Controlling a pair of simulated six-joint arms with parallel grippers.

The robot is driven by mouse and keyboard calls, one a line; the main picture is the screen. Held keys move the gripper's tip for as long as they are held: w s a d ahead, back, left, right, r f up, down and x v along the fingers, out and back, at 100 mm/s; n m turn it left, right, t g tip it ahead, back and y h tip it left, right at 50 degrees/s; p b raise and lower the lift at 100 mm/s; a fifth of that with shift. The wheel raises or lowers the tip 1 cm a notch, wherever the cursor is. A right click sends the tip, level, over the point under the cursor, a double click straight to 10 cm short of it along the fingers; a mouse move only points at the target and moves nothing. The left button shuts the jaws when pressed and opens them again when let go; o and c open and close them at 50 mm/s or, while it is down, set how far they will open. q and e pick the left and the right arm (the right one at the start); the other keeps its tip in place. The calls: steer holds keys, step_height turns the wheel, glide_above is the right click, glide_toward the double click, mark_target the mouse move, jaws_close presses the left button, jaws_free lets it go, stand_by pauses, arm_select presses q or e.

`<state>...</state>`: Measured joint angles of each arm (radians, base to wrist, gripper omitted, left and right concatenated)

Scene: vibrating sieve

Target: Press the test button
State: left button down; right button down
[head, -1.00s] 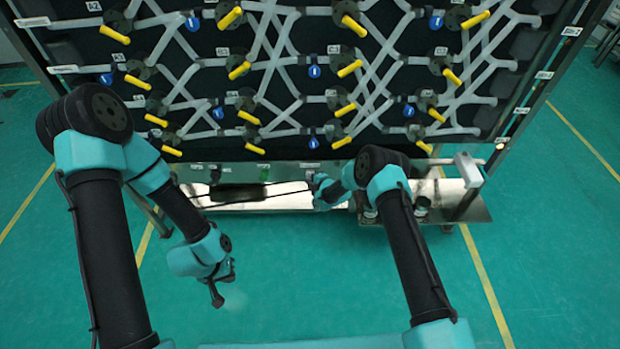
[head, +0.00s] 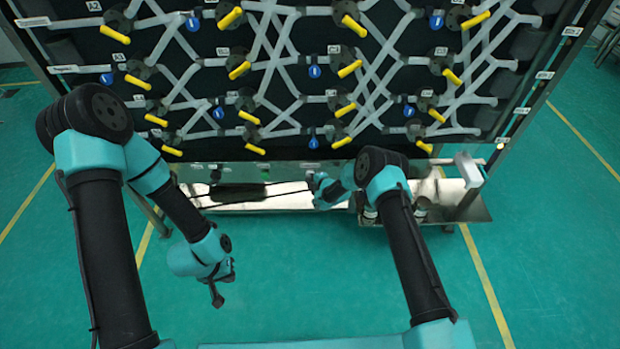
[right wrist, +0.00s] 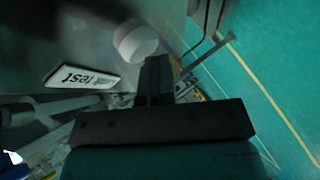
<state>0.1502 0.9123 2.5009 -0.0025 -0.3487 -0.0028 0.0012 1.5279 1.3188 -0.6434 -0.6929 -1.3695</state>
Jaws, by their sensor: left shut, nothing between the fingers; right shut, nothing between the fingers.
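A pale round test button (right wrist: 135,41) shows in the right wrist view, just beyond the fingertips of my right gripper (right wrist: 157,62). A white label reading "test" (right wrist: 82,77) sits beside it on the grey panel. The right gripper is shut and empty; the finger tips overlap the button's lower edge in the picture, and I cannot tell whether they touch it. In the head view my right gripper (head: 314,180) is at the panel's lower strip, and the button cannot be made out there. My left gripper (head: 219,294) is shut and empty, hanging low over the floor.
The large black panel (head: 290,90) carries grey pipes, several yellow handles and blue tags above the lower strip (head: 290,172). A metal tray (head: 470,212) juts out at the lower right. The green floor in front is clear.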

steer(key=shift+s+r, duration=0.1)
steer(key=shift+r, duration=0.1)
steer(key=s, duration=0.6)
stand_by(0.6)
steer(key=shift+f, duration=0.1)
stand_by(0.4)
steer(key=shift+s, duration=0.1)
steer(key=s+d+r+m+g+h, duration=0.1)
steer(key=s+d+r+m+g, duration=0.2)
steer(key=s, duration=1)
steer(key=s+d+r+m+g+h, duration=0.1)
steer(key=s+d+r+m+g, duration=0.2)
steer(key=s+d+m, duration=0.6)
steer(key=s+d+r+m+g+h, duration=0.2)
steer(key=s+d+m, duration=0.4)
steer(key=s+m, duration=0.5)
steer(key=s+r+g, duration=0.1)
steer(key=s+r, duration=0.1)
steer(key=s, duration=0.3)
steer(key=shift+s+r+m, duration=0.3)
steer(key=shift+r+m, duration=0.05)
steer(key=shift+m, duration=0.05)
